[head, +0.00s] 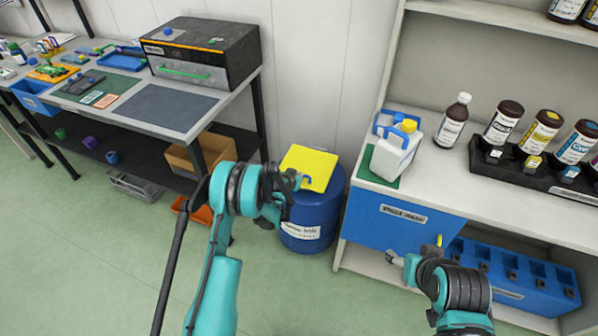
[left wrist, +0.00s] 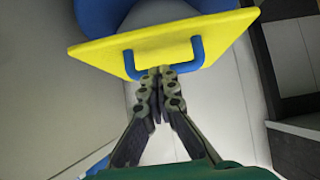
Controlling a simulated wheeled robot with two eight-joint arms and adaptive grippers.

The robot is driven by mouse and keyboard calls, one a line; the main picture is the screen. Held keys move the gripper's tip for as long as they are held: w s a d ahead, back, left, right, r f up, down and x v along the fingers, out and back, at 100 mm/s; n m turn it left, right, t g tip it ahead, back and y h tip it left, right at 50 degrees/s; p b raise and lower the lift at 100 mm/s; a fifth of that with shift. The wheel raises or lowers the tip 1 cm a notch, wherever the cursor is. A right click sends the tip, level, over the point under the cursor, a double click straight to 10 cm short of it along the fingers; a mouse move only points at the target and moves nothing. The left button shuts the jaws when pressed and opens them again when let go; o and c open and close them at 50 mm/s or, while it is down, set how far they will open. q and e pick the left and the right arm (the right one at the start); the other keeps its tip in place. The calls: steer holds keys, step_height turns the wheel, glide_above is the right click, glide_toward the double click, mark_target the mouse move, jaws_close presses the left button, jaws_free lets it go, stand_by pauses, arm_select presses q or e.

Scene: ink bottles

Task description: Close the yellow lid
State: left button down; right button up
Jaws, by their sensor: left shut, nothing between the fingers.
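The yellow lid (head: 316,163) is a square plate over the top of a blue ink barrel (head: 308,217), between the left bench and the right counter. The lid has a blue handle, which shows well in the left wrist view (left wrist: 197,50). My left gripper (head: 297,181) is at the lid's near side. In the left wrist view the left gripper (left wrist: 156,76) is shut and empty, its fingertips close to the handle. My right gripper (head: 394,257) is low by the blue drawer; its opening is unclear.
The right counter (head: 440,180) holds a white jug (head: 396,150), a brown bottle (head: 452,122) and a black rack (head: 540,172) of ink bottles. The left bench has a black case (head: 203,50) and a grey mat (head: 165,106). Green floor is open in front.

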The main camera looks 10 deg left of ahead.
arm_select(q)
steer(key=shift+s+f, duration=0.35)
steer(key=shift+f, duration=0.45)
arm_select(e)
steer(key=shift+s, duration=0.45)
arm_select(q)
steer(key=shift+r, duration=0.1)
